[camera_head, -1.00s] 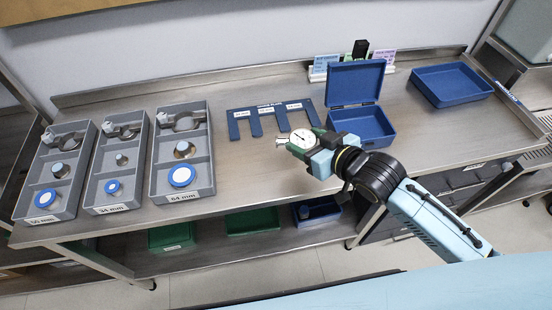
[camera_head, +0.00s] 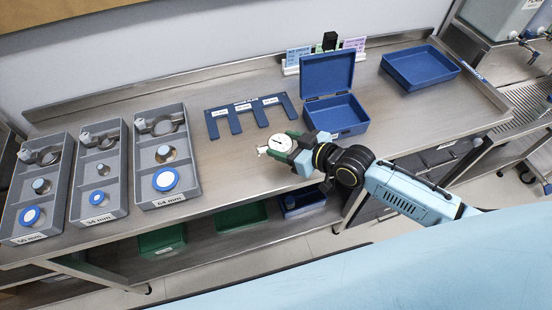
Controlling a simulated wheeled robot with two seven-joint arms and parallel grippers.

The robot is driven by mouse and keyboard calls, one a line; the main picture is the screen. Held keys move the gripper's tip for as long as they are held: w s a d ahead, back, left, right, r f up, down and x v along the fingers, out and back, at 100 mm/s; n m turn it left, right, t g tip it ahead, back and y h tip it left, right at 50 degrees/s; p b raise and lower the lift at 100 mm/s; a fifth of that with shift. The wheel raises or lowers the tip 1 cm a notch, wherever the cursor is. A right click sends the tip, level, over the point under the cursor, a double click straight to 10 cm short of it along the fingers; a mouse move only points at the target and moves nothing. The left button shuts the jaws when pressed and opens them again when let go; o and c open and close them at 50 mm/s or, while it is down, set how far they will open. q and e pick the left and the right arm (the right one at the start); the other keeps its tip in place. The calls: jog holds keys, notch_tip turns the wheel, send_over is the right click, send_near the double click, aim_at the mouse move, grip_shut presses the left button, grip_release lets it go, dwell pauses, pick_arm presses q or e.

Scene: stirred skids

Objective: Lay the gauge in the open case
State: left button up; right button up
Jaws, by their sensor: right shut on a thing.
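The gauge (camera_head: 281,143) has a round white dial. My right gripper (camera_head: 295,150) is shut on it and holds it near the front edge of the bench, to the left of and in front of the open case. The gripper hides part of the gauge. The open case (camera_head: 337,113) is blue, with its lid (camera_head: 327,74) raised at the back. My left gripper is not in view.
Three grey trays (camera_head: 163,156) with rings and blue-rimmed parts stand at the left. A blue slotted plate (camera_head: 250,116) lies behind the gauge. A shallow blue tray (camera_head: 420,67) is at the back right. Small coloured cards (camera_head: 298,58) stand behind the case.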

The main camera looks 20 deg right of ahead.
jog(key=shift+f+b, duration=0.35)
jog(key=shift+f, duration=2.55)
jog(key=shift+f, duration=0.15)
jog(key=o, duration=1)
jog(key=shift+o, duration=0.2)
jog(key=shift+f+b, duration=0.1)
jog(key=shift+b, duration=0.2)
